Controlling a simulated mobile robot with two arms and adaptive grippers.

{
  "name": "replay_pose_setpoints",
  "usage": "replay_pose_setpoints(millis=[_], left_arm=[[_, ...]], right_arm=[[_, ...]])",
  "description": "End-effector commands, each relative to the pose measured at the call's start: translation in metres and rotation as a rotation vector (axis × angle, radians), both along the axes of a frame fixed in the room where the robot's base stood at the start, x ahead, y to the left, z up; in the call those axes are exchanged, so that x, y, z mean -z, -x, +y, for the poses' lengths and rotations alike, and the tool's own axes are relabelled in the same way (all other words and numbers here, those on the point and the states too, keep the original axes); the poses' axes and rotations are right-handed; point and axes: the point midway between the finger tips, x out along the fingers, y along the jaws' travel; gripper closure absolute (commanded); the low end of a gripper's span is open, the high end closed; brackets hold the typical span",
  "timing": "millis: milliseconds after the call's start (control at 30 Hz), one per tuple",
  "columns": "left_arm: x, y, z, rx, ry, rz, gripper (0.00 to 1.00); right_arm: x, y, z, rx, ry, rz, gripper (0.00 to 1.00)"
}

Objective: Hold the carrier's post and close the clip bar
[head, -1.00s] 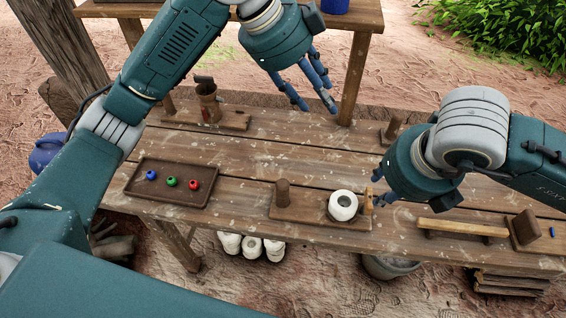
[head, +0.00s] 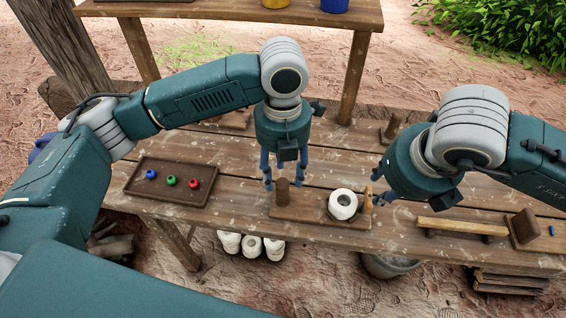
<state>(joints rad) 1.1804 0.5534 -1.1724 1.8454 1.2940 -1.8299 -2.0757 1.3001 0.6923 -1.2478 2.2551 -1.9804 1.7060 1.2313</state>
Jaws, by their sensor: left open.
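The carrier (head: 305,213) is a brown wooden board on the workbench. Its short round post (head: 282,193) stands upright at its left end. A white round vessel (head: 343,205) with a dark opening sits on its right part. A lighter upright wooden piece (head: 367,200), apparently the clip bar, stands at its right end. My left gripper (head: 284,185) points down over the post, open, with its fingers to either side of it; contact is not clear. My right gripper (head: 375,187) is at the upright wooden piece, its fingertips partly hidden, so its grip is unclear.
A brown tray (head: 167,199) with blue, green and red beads lies to the left. A wooden bar on supports (head: 462,228) and a block (head: 523,228) are at the right. A peg (head: 392,127) stands behind. White vessels (head: 252,246) and a bucket (head: 390,267) are below the bench.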

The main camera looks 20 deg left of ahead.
Motion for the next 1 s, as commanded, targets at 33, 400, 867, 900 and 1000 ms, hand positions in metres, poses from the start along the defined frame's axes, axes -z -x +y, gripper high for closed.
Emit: replay_pose_setpoints(millis=[33, 400, 867, 900, 1000], left_arm=[[0.011, 0.001, 0.001, -0.002, -0.003, 0.005, 0.54], [0.068, 0.0, 0.0, -0.004, 0.0, 0.002, 0.54], [0.078, 0.0, 0.0, -0.003, 0.001, -0.001, 0.58], [0.078, 0.0, 0.0, -0.003, 0.001, -0.001, 0.66], [0.078, 0.0, 0.0, -0.003, 0.001, 0.0, 0.86]], right_arm=[[0.0, 0.0, 0.0, 0.0, 0.0, 0.0, 0.69], [0.0, 0.0, 0.0, 0.0, 0.0, 0.0, 0.69], [0.0, 0.0, 0.0, 0.0, 0.0, 0.0, 0.69], [0.0, 0.0, 0.0, 0.0, 0.0, 0.0, 0.69], [0.0, 0.0, 0.0, 0.0, 0.0, 0.0, 0.69]])
